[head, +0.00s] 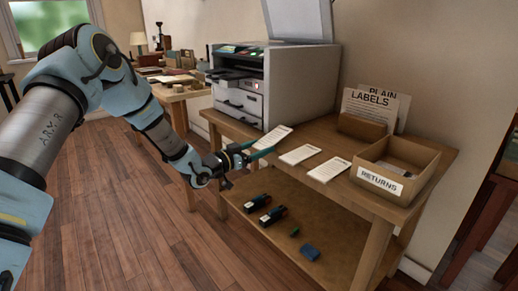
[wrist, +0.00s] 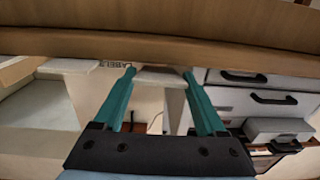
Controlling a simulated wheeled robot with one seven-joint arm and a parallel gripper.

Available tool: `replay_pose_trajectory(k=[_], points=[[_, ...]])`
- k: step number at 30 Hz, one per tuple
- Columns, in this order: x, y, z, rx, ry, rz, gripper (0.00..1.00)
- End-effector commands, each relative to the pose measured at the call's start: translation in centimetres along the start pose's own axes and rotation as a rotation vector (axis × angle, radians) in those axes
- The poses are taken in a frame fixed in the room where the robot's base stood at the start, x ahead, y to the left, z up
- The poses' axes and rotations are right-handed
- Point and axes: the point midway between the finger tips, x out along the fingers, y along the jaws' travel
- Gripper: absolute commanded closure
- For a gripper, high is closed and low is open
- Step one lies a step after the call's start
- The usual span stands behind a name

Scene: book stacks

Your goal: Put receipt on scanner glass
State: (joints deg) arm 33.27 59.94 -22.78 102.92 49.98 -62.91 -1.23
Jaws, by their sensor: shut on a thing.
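My gripper (head: 264,147) has its teal fingers closed on a white printed slip, the receipt (head: 270,138), at the front edge of the table. In the wrist view the receipt (wrist: 160,77) shows edge-on as a pale strip between the fingertips. In the head view I cannot tell whether it is lifted clear of the tabletop. The scanner (head: 285,85) is a grey and white machine at the back left of the table. Its lid (head: 300,18) stands raised. The glass under the lid is hardly visible from this angle.
Two other white slips (head: 299,154) (head: 329,169) lie right of my gripper. A RETURNS box (head: 412,160) and a LABELS holder (head: 362,128) stand at the table's right. The lower shelf (head: 335,238) bears dark and blue items. The wooden floor (head: 120,220) is open at left.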

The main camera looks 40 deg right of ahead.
Motion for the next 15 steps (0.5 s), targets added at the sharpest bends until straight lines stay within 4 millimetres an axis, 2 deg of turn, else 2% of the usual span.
replay_pose_trajectory(k=[15], points=[[-0.1, 0.0, 1.3, 0.0, 0.0, 0.0, 1.0]])
